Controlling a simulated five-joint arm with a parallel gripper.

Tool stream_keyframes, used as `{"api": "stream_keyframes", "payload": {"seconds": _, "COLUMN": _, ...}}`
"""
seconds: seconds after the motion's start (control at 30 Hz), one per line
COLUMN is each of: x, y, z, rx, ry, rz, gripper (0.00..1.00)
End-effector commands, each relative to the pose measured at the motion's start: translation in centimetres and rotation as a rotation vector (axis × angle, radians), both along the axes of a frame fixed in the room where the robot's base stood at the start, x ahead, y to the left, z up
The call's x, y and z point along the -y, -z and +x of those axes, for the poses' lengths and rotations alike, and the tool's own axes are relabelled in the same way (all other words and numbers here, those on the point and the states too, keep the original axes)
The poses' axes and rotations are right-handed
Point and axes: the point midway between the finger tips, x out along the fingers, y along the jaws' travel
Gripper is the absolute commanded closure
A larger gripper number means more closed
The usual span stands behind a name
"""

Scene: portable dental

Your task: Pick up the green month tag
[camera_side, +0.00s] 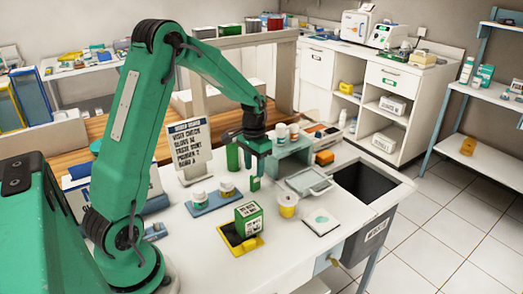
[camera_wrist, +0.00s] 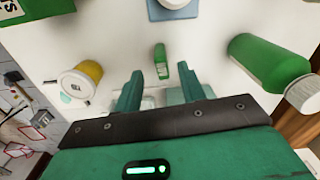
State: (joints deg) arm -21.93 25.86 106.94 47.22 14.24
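The green month tag (camera_side: 255,184) is a small upright green piece on the white worktop. In the wrist view the tag (camera_wrist: 161,64) shows a small white mark and lies just beyond the gap between my fingertips. My gripper (camera_side: 257,168) hangs over the tag in the side view, pointing down. In the wrist view my gripper (camera_wrist: 160,90) has its two teal fingers spread wide with nothing between them. The tag looks apart from both fingers.
A green bottle (camera_wrist: 270,62) stands close to the right finger. A yellow-banded jar (camera_wrist: 82,80) is on the left. A green box (camera_side: 249,219) sits on a yellow tray, and a blue mat (camera_side: 211,206) holds two jars. A teal rack (camera_side: 290,150) stands behind my gripper.

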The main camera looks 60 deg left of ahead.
Motion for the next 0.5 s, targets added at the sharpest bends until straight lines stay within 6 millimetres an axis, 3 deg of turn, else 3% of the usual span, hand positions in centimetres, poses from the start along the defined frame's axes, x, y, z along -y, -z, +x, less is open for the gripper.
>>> {"api": "stream_keyframes", "payload": {"seconds": 0.13, "x": 0.0, "y": 1.2, "z": -0.1, "rx": -0.002, "ry": 0.0, "rz": -0.001, "gripper": 0.6}}
{"api": "stream_keyframes", "payload": {"seconds": 0.5, "x": 0.0, "y": 2.2, "z": -0.1, "rx": -0.001, "ry": 0.0, "rz": 0.0, "gripper": 0.6}}
